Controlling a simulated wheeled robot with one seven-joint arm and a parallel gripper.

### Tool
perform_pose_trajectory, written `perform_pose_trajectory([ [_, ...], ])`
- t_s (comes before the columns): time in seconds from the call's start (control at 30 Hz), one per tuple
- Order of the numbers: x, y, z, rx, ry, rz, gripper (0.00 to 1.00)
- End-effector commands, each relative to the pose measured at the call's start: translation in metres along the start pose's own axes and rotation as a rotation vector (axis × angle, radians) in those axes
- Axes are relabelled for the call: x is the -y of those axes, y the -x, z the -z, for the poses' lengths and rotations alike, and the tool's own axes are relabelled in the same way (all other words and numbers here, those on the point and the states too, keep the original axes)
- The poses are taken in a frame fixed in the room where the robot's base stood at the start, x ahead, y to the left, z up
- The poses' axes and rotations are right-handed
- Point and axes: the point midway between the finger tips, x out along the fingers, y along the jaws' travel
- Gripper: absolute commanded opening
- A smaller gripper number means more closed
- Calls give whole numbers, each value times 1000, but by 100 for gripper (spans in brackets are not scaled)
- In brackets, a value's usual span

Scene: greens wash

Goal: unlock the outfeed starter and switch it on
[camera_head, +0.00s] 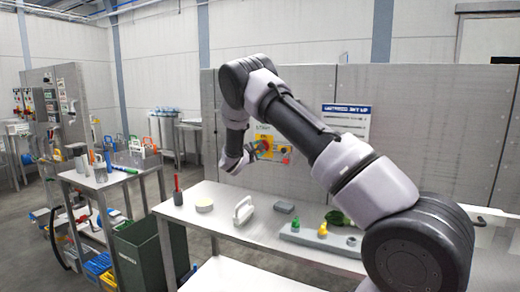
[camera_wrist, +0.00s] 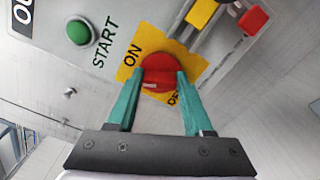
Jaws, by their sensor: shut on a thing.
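The outfeed starter is a light grey panel (camera_wrist: 150,20) that fills the wrist view, tilted in the picture. Its round red rotary knob (camera_wrist: 160,62) sits on a yellow plate (camera_wrist: 193,70) marked ON, with a second label partly hidden by my finger. My gripper (camera_wrist: 161,78) is shut on the red knob, one teal finger on each side. A green button (camera_wrist: 78,32) marked START is at the upper left. In the head view the starter (camera_head: 268,143) is on the grey wall, partly behind my wrist.
A yellow block (camera_wrist: 203,12) and a red block (camera_wrist: 253,20) stick out right of the knob. A steel bench (camera_head: 235,222) below the panel holds a white-handled item (camera_head: 243,211) and small parts. A side table (camera_head: 110,178) and green bin (camera_head: 143,250) stand left.

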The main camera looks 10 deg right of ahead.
Motion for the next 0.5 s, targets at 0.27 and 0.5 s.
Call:
perform_pose_trajectory([
  [0.27,2,0,0,0,-231,0,0],
  [0.5,2,0,0,0,-371,1,0],
])
